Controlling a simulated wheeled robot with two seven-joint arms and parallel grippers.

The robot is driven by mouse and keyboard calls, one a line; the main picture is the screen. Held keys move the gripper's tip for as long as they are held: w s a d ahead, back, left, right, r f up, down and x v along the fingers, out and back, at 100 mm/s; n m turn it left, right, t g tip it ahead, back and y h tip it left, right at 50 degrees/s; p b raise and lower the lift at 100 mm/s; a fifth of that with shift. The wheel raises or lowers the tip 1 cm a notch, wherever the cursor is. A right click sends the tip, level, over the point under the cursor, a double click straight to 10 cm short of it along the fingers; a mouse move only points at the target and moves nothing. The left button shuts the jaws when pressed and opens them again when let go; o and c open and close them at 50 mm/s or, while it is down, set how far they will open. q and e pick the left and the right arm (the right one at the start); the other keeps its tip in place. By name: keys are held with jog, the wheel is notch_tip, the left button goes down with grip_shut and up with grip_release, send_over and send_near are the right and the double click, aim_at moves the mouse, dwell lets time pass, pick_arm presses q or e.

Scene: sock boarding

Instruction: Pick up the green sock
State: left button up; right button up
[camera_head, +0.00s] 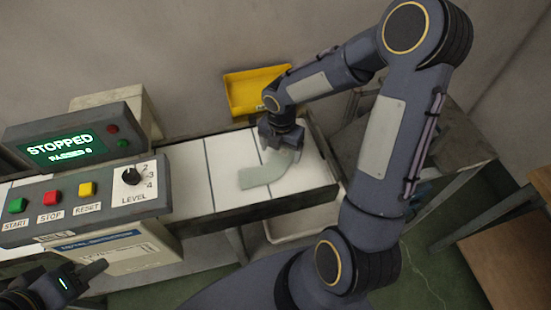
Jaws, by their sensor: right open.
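A pale green sock (262,173) lies bent on the white belt of a conveyor. One end points left and the other runs up under my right gripper. My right gripper (283,145) points down over the sock's upper right end and hides part of it. Its jaws are open, and I cannot tell whether the fingers touch the sock. My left gripper (75,280) is at the lower left corner, well away from the sock and below the control panel. Its arm is cut off by the frame, and its jaw opening is unclear.
The conveyor (194,175) has dark side rails. A yellow bin (240,95) stands behind it. A control panel (85,203) with start, stop and reset buttons is at left, below a screen (65,148) reading "STOPPED". A pale bin (285,232) sits below the conveyor.

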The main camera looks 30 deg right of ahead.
notch_tip(320, 180, down, 3)
jog(key=shift+r, duration=0.2)
jog(key=c, duration=1.1)
jog(key=shift+r, duration=0.15)
